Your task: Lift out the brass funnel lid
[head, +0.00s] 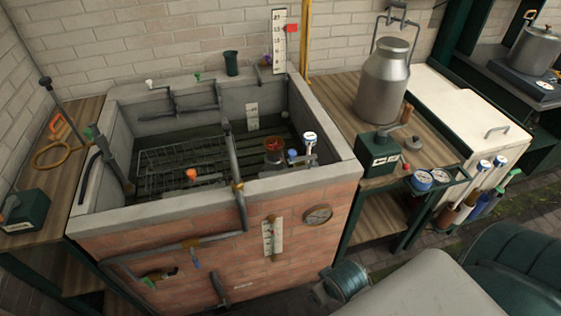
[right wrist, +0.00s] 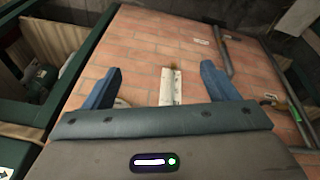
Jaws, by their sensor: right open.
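I cannot pick out a brass funnel lid for sure in either view. A sunken brick tank (head: 140,215) with a pale stone rim stands at the left of the head view, with wire racks (head: 185,160) and pipes inside. A small red-orange round piece (head: 274,145) sits inside at the right, too small to identify. My right gripper (right wrist: 160,80) shows in the right wrist view, its two blue fingers wide apart and empty. It faces the tank's brick front, with a white gauge strip (right wrist: 170,88) between the fingers. My left gripper is not in view.
A metal milk churn (head: 385,75) stands on the wooden bench (head: 345,95) right of the tank, behind a dark green box (head: 379,150). A lidded pot (head: 536,48) stands at far right.

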